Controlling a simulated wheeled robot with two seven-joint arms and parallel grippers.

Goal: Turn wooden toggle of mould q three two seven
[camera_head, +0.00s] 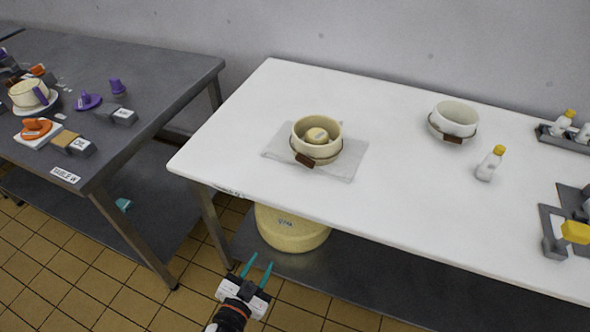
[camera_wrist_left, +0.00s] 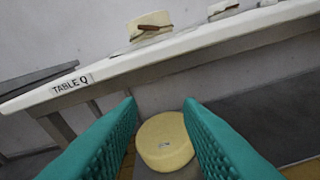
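A cream mould (camera_head: 317,138) with a dark band and a brown wooden toggle (camera_head: 305,160) on its front stands on a grey mat (camera_head: 346,166) on the white table. A pale round piece (camera_head: 316,135) sits inside it. A second, whiter mould (camera_head: 456,118) with a brown toggle (camera_head: 453,139) stands further right. No mould number is readable. In the left wrist view a mould (camera_wrist_left: 150,27) with a toggle (camera_wrist_left: 153,27) shows on the table. My left gripper (camera_head: 258,268) is open and empty, in front of and below the table edge. My right gripper is not in view.
The white table (camera_head: 400,200) is marked TABLE Q in the left wrist view. A yellow cheese wheel (camera_head: 292,228) sits on its lower shelf. A grey table (camera_head: 160,80) with several objects is at left.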

